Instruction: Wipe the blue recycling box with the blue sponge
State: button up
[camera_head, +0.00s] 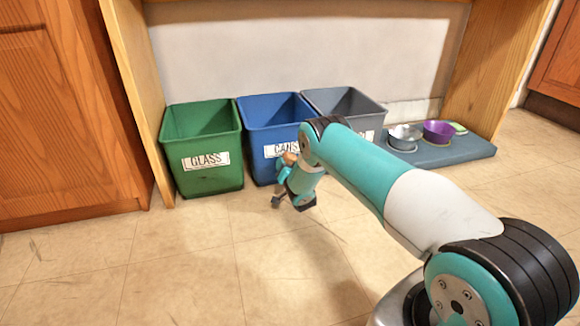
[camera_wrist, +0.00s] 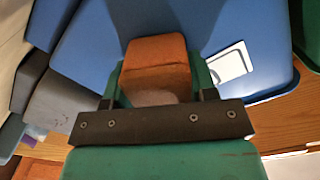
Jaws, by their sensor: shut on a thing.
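The blue recycling box (camera_head: 258,112) stands open and upright on the floor, with a white "CANS" label on its front. Its blue wall fills much of the wrist view (camera_wrist: 90,45), with part of the white label at right. My gripper (camera_wrist: 157,75) is shut on an orange-brown block (camera_wrist: 156,50) with a paler near face; it looks orange, not blue. In the head view my gripper (camera_head: 287,168) is low in front of the blue box, and the block shows as a small orange patch. I cannot tell whether the block touches the box.
A green "GLASS" box (camera_head: 203,124) stands left of the blue box, and a grey box (camera_head: 355,103) stands right, partly behind my arm. A blue-grey mat (camera_head: 440,155) holds a metal bowl (camera_head: 404,133) and a purple bowl (camera_head: 438,132). The front floor is clear.

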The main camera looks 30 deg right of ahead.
jog(key=p+v, duration=0.6)
jog(key=p, duration=0.2)
dwell(0.4)
jog(key=shift+r+p, duration=0.1)
jog(key=shift+p, duration=0.2)
jog(key=p+v, duration=0.3)
jog(key=p, duration=0.2)
jog(key=shift+s, duration=0.1)
